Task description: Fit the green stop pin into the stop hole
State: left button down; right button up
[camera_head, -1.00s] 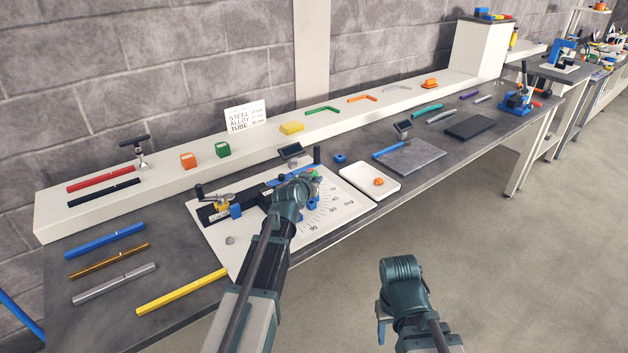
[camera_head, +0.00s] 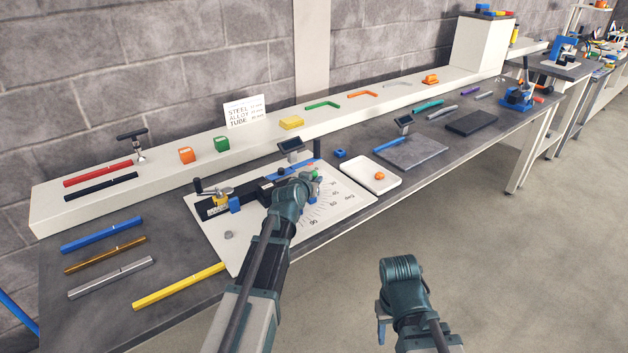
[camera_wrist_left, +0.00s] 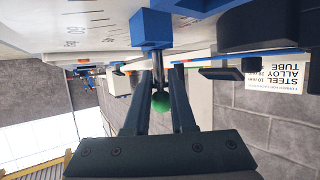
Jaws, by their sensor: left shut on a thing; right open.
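My left gripper (camera_wrist_left: 160,92) is shut on the green stop pin (camera_wrist_left: 160,102), whose round green head shows between the fingers in the left wrist view. The pin's dark shaft points at a blue block (camera_wrist_left: 151,29) at the edge of the white board. Its tip meets or overlaps the block, and I cannot tell whether it is inside. The stop hole is hidden. In the head view, my left gripper (camera_head: 308,181) is over the right part of the fixture (camera_head: 250,192), mostly behind my wrist. My right gripper (camera_head: 383,328) is open and empty, in front of the bench.
The white board (camera_head: 225,248) carries an angle scale. A white tray (camera_head: 352,173) with an orange piece (camera_head: 379,175) stands to its right. A yellow bar (camera_head: 180,287) and several other bars lie to the left. A small screen (camera_head: 291,145) stands behind the fixture.

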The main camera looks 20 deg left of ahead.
pick_arm(q)
jog(key=shift+f, duration=0.15)
jog(key=c, duration=0.7)
grip_release()
jog(key=p+v, duration=0.5)
jog(key=v, duration=0.9)
jog(key=shift+w, duration=0.1)
